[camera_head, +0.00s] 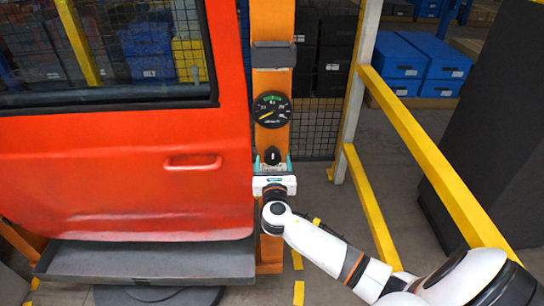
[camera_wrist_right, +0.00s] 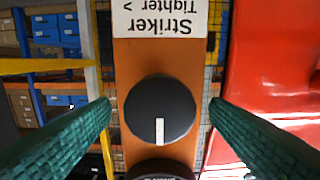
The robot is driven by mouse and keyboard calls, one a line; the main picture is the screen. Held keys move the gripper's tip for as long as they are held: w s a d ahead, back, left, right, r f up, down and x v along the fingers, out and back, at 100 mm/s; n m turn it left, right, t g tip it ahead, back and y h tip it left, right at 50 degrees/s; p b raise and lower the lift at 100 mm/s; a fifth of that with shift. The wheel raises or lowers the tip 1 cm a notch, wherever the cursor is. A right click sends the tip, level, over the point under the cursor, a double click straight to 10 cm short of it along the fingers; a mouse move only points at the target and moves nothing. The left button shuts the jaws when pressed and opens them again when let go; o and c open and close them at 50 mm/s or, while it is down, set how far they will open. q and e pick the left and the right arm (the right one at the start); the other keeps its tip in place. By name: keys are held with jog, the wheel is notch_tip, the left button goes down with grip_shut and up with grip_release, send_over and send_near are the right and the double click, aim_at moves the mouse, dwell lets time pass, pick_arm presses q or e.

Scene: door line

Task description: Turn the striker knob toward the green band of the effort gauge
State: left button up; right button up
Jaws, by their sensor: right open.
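The striker knob (camera_head: 273,154) is a black round dial on the orange post, below the gauge. In the right wrist view the knob (camera_wrist_right: 160,108) shows a white line pointing down the picture. My right gripper (camera_head: 272,166) is open just below the knob in the head view. In the wrist view its green ridged fingers (camera_wrist_right: 160,106) stand on either side of the knob, with a gap at each side. The effort gauge (camera_head: 272,110) is a black dial with a green band at its top; its yellow needle points to the lower left. My left gripper is out of view.
A red door (camera_head: 120,180) with a handle stands left of the orange post (camera_head: 271,240). A yellow rail (camera_head: 425,140) runs along the right. An upside-down "Striker Tighter >" label (camera_wrist_right: 160,18) is in the wrist view. A grey tray (camera_head: 150,262) lies below the door.

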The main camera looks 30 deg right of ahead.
jog(key=shift+x, duration=1.5)
jog(key=shift+s, duration=0.1)
jog(key=shift+c, duration=0.3)
jog(key=c, duration=0.9)
jog(key=shift+m, duration=0.3)
jog(key=m+b, duration=0.2)
jog(key=m, duration=0.3)
jog(key=shift+f, duration=0.15)
jog(key=m+b, duration=0.2)
jog(key=m, duration=0.4)
jog(key=shift+b, duration=0.35)
jog(key=shift+m, duration=0.3)
